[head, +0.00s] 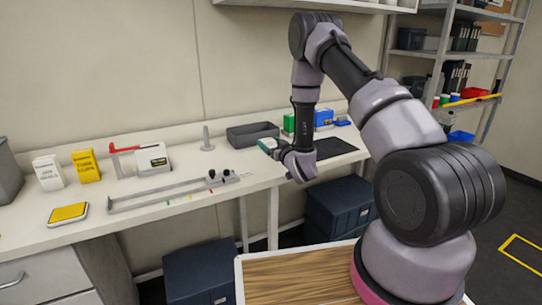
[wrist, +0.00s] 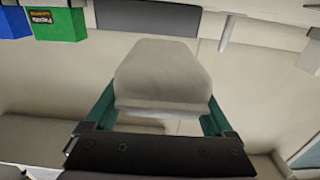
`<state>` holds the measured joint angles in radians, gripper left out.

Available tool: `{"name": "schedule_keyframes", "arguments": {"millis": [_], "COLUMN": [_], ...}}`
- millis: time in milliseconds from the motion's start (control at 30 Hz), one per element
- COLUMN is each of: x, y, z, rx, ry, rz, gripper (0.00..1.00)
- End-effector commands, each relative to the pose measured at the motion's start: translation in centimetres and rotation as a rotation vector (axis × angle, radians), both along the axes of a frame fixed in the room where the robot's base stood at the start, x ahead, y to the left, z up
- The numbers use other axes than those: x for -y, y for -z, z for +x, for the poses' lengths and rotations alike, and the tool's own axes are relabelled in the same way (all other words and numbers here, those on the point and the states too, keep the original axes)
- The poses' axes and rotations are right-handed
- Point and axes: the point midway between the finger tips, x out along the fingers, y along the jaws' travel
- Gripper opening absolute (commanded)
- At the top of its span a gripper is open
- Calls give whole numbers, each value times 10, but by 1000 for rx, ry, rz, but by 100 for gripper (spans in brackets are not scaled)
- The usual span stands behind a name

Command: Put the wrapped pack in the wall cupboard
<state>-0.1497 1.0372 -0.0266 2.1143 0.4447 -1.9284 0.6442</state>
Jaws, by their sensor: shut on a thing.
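The wrapped pack (wrist: 162,72) is a pale, whitish-grey block in the wrist view. It sits between the two teal fingers of my gripper (wrist: 160,116), which is shut on it. In the head view my gripper (head: 268,145) is above the bench, near its back, in front of the dark grey tray. The pack is too small there to make out clearly. A white wall unit (head: 325,4) is cut off by the top edge of the head view. Only its underside edge shows, so I cannot tell whether it is the cupboard or whether it is open.
The bench (head: 150,222) holds a grey tray (head: 245,135), a metal rail fixture (head: 165,195), a yellow box (head: 86,166), a white box (head: 48,172) and a green box (head: 289,122). Dark bins (head: 200,272) stand below. A loaded rack (head: 440,60) stands at right.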

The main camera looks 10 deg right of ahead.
Motion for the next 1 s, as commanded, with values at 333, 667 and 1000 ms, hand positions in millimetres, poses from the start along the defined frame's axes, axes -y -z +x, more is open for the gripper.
{"name": "schedule_keyframes", "arguments": {"millis": [333,667,1000], "x": [0,0,0], "y": [43,47,49], "z": [0,0,0], "rx": [-1,1,1], "ry": [1,1,1], "rz": [0,1,1], "gripper": [29,29,100]}}
